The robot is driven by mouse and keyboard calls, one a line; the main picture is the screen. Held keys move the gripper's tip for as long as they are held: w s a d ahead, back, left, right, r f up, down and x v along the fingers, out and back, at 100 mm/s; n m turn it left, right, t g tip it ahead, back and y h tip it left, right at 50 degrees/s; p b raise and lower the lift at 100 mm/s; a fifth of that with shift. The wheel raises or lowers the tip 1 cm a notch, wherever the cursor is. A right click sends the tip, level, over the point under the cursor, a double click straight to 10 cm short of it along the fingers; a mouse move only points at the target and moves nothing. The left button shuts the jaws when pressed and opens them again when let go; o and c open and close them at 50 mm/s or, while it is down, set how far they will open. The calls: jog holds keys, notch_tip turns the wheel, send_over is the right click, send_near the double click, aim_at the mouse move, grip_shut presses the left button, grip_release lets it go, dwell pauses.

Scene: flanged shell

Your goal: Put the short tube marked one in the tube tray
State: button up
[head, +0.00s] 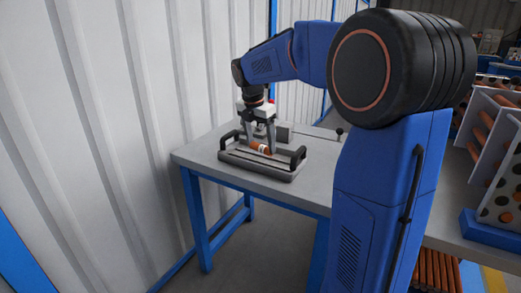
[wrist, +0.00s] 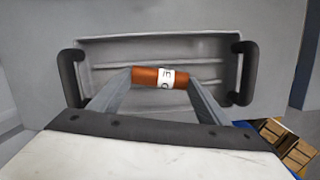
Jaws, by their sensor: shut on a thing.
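The short copper-coloured tube (wrist: 145,76) has a white label with dark letters that I cannot fully read. My gripper (wrist: 159,80) is shut on it, one finger at each end, and the tube lies level across the picture. The tube also shows in the head view (head: 260,148), between the fingertips of my gripper (head: 262,146). The grey tube tray (head: 258,170), with a black handle at each end, is directly beneath. Its long grooves show in the wrist view (wrist: 110,42). I cannot tell whether the tube touches the tray floor. No other tube shows in the tray.
The tray stands on a grey-topped table (head: 200,153) with blue legs, near a white corrugated wall (head: 120,110). A grey object (head: 305,133) with a dark knob lies behind the tray. Racks with copper tubes (head: 495,130) stand at the right.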

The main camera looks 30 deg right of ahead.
aim_at(261, 146)
jog(key=shift+a+x, duration=0.15)
jog(key=shift+x, duration=0.6)
jog(key=shift+a+x, duration=0.15)
jog(key=shift+x, duration=0.55)
jog(key=shift+s+f, duration=0.1)
jog(key=shift+s, duration=0.1)
jog(key=o, duration=1.3)
jog(key=w+v, duration=0.1)
jog(key=v, duration=1.1)
jog(key=s+a+f+m+t, duration=0.1)
jog(key=s+f+m, duration=0.4)
jog(key=s, duration=0.6)
jog(key=s+a+f+m+t+y, duration=0.1)
jog(key=s+a+f+m, duration=0.2)
jog(key=s+f+m, duration=0.3)
jog(key=s+a+f+m+t+y, duration=0.1)
jog(key=s+a+f+m, duration=0.2)
jog(key=s+f+m, duration=0.3)
jog(key=shift+s+f+m+t, duration=0.2)
jog(key=shift+s+m+t, duration=0.2)
jog(key=shift+s+m, duration=3.75)
